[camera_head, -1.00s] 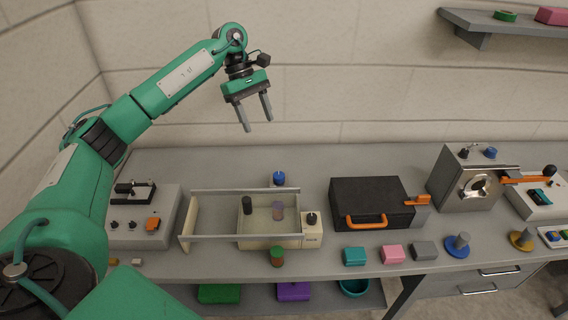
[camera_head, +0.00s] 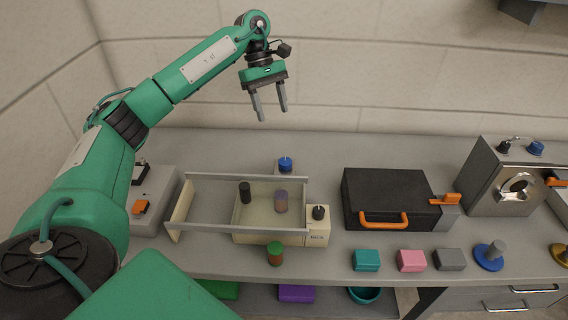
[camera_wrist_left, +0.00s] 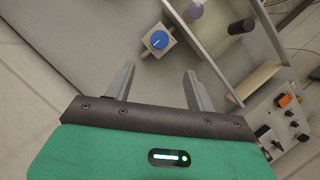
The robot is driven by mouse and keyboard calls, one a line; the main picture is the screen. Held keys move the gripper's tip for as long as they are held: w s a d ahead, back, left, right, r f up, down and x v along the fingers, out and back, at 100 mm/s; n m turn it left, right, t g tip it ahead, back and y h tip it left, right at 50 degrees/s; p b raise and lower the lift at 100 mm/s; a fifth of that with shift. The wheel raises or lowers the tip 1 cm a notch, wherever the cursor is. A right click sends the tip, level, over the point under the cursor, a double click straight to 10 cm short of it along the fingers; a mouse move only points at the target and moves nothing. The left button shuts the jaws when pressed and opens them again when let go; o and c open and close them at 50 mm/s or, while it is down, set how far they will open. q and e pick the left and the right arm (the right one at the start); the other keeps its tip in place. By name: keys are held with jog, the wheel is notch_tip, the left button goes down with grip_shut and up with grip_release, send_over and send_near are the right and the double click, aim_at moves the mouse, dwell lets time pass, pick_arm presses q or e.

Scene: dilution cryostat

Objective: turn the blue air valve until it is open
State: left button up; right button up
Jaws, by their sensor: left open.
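My left gripper (camera_head: 271,114) is open and empty, held in the air above and a little left of the valve, fingers pointing down. It also shows in the left wrist view (camera_wrist_left: 158,76), apart from the knob. My right gripper is not in view.
A black case (camera_head: 385,196) with orange handle is to the right. The bench behind the case is clear.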

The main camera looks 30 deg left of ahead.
aim_at(285, 160)
pick_arm(q)
jog(key=p+x, duration=0.1)
jog(key=x, duration=1.1)
jog(key=shift+d+f, duration=0.1)
jog(key=shift+f, duration=0.25)
jog(key=shift+x, duration=0.75)
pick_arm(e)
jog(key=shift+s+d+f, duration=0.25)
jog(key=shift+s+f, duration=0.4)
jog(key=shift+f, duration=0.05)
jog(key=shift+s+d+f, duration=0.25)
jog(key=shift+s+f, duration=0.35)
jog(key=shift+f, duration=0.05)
pick_arm(q)
jog(key=shift+c, duration=0.3)
jog(key=c, duration=0.9)
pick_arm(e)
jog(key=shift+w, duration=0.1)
